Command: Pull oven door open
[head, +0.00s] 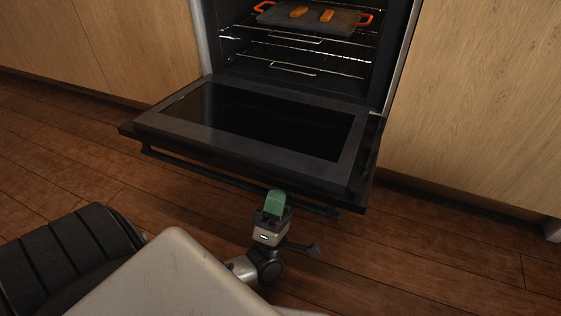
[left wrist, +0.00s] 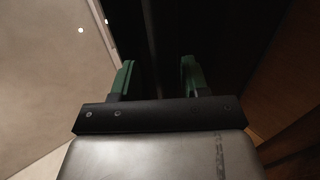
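The oven door (head: 160,122) is folded down, lying about level in front of the oven cavity, with its dark glass facing up. Its dark handle bar (head: 185,163) runs along the front edge. My left gripper (head: 276,200) is just in front of and close to the handle, right of its middle; I cannot tell from the head view whether it touches. In the left wrist view, the green fingers (left wrist: 156,78) stand apart with a gap between them, and nothing is clearly held. The dark surface beyond them is hard to make out. My right gripper is not in view.
Inside the oven (head: 300,55) are wire racks (head: 295,70) and a grey tray (head: 345,22) with orange handles and two orange pieces. Wooden cabinets (head: 480,100) flank the oven. The wooden floor (head: 450,240) at the right is clear.

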